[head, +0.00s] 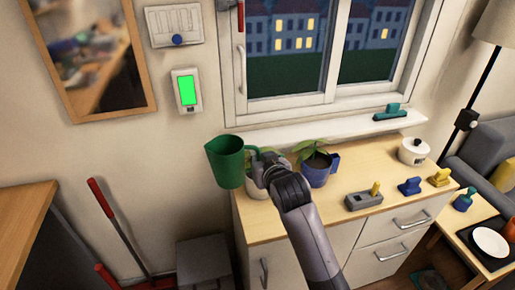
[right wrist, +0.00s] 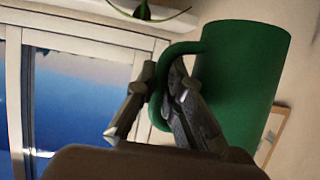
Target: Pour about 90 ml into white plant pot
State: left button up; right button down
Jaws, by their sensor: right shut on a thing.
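A green jug (head: 226,163) is held up at the left end of the wooden cabinet top, its rim slightly slanted in the head view. My right gripper (head: 262,170) is shut on the jug's handle; the right wrist view also shows the fingers (right wrist: 171,92) at the handle of the green jug (right wrist: 243,80). The white plant pot (head: 256,189) is mostly hidden behind the jug and my gripper, with some green leaves showing above. The liquid inside the jug cannot be seen. My left gripper is not in view.
A blue pot (head: 316,175) with a plant stands just right of my gripper. A white lidded pot (head: 413,150), a grey block-like item (head: 363,201) and blue and yellow items are farther right. The window (head: 310,50) and sill (head: 340,128) are behind.

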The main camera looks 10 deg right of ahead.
notch_tip(320, 180, down, 10)
jog(key=w+a+y+p, duration=0.1)
jog(key=w+a+p, duration=0.1)
jog(key=w+p, duration=0.1)
jog(key=shift+n, duration=0.3)
jog(key=shift+r, duration=0.15)
